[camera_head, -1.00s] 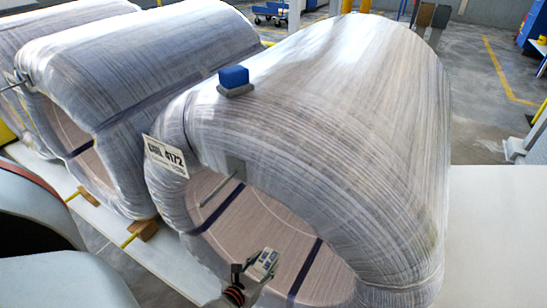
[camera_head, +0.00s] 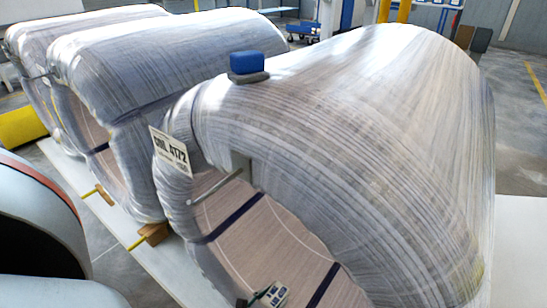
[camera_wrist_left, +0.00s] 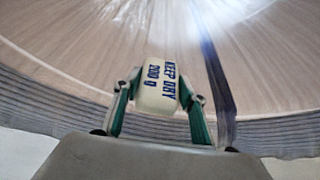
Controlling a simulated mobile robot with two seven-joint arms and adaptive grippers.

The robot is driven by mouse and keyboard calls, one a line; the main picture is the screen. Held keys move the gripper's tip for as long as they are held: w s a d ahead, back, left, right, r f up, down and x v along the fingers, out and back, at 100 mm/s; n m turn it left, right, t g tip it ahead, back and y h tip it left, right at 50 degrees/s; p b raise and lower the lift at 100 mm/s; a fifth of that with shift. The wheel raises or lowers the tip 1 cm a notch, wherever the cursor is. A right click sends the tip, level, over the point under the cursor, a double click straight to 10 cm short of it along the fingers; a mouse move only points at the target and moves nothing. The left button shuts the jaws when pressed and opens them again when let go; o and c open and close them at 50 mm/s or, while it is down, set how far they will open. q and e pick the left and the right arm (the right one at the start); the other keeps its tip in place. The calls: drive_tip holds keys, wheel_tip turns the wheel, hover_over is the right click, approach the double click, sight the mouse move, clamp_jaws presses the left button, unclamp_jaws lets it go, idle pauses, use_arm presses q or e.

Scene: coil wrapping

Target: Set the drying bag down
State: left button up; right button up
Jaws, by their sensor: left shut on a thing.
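The drying bag (camera_wrist_left: 157,90) is a small cream bag with dark lettering reading "KEEP DRY 200 g". My left gripper (camera_wrist_left: 158,97) is shut on it, one finger on each side. In the head view the bag (camera_head: 273,294) shows at the bottom edge, in front of the near coil's opening, and most of the gripper is cut off. The near coil (camera_head: 350,110) lies on its side, wrapped in clear film. Its pale inner wall (camera_head: 262,240) has dark straps across it. In the wrist view the bag is in front of this inner wall (camera_wrist_left: 90,50); any contact cannot be told. My right gripper is not seen.
A blue block on a grey base (camera_head: 248,66) sits on top of the near coil. A label plate reading 4172 (camera_head: 169,149) and a metal rod (camera_head: 217,187) are at its rim. More wrapped coils (camera_head: 165,60) stand to the left. White platform (camera_head: 517,250) shows at right.

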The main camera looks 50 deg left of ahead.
use_arm(q)
drive_tip(key=o, duration=1.2)
drive_tip(key=shift+f, duration=0.2)
drive_tip(key=shift+o, duration=0.2)
drive_tip(key=shift+r, duration=0.25)
drive_tip(key=p+v, duration=0.2)
drive_tip(key=v, duration=0.4)
drive_tip(key=shift+d, duration=0.1)
drive_tip(key=shift+s+d+r, duration=0.1)
drive_tip(key=shift+s+r, duration=0.1)
drive_tip(key=shift+s, duration=0.5)
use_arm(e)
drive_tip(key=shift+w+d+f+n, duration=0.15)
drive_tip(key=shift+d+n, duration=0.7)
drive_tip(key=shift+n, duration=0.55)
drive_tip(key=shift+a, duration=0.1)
